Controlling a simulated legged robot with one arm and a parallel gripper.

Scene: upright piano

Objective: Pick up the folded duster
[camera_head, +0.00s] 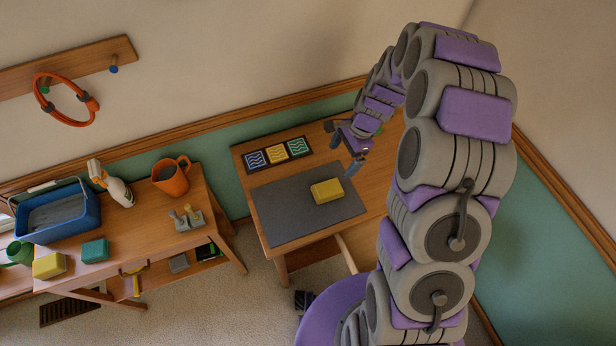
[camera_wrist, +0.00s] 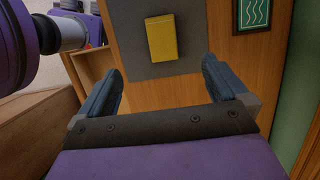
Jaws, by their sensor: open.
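A yellow folded block, which looks like the folded duster (camera_head: 327,191), lies flat on a dark grey mat (camera_head: 285,215) on the right wooden table. In the wrist view the yellow duster (camera_wrist: 162,38) shows beyond the fingertips, roughly centred between them. My gripper (camera_head: 344,146) is open and empty, behind and a little to the right of the duster in the head view. In the wrist view its two fingers (camera_wrist: 163,72) stand wide apart with nothing between them. The duster and the fingers look apart; the exact height of the gripper is hard to tell.
A panel of three patterned tiles (camera_head: 278,153) lies behind the mat. The left table holds a blue tub (camera_head: 60,222), spray bottle (camera_head: 112,185), orange mug (camera_head: 171,178), another yellow block (camera_head: 48,265) and a green block (camera_head: 95,250). Wall and green panelling are close behind.

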